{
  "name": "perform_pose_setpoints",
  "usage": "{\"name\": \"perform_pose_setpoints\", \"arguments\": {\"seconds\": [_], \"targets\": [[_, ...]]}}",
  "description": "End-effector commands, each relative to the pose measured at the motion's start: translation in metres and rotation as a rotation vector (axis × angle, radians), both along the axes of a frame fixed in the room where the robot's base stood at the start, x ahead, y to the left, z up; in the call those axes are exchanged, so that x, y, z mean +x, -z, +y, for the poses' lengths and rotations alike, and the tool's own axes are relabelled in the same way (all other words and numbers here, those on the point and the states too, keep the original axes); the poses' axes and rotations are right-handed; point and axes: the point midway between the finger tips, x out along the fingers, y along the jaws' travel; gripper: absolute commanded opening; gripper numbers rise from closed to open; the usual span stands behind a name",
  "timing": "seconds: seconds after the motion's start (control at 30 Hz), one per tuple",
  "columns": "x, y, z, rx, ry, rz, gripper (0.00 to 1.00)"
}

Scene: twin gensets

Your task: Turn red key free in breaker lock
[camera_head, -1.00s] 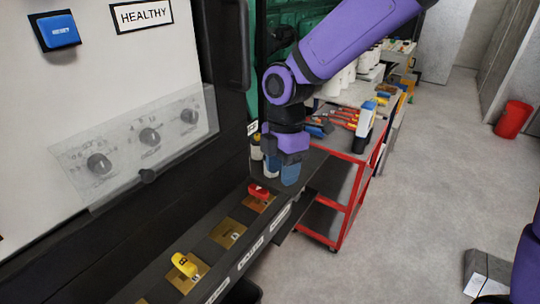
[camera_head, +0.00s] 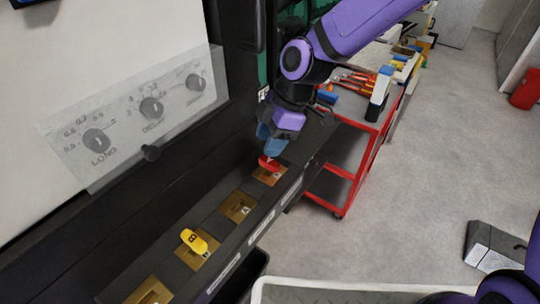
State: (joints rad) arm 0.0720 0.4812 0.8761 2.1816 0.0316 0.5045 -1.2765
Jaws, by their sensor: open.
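The red key (camera_head: 268,163) stands in the brass lock plate (camera_head: 271,176) at the far end of the dark ledge below the panel. My gripper (camera_head: 270,143) is open, pointing down, with its blue fingers right above and behind the red key. I cannot tell whether the fingers straddle or touch the key. The fingers hide part of the space behind it.
A yellow key (camera_head: 195,240) stands in a nearer brass plate, with an empty brass plate (camera_head: 237,207) between the two keys. A clear cover (camera_head: 140,118) with dials is on the panel at left. A red cart (camera_head: 358,165) stands right of the ledge.

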Motion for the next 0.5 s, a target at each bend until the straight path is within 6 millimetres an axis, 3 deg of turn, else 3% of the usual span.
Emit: {"name": "perform_pose_setpoints", "arguments": {"seconds": [0.2,0.5], "targets": [[-0.0013,-0.0006,0.0007,0.0,0.339,-0.003,0.47],[-0.0068,0.0043,-0.0083,-0.001,0.661,-0.002,0.47]]}}
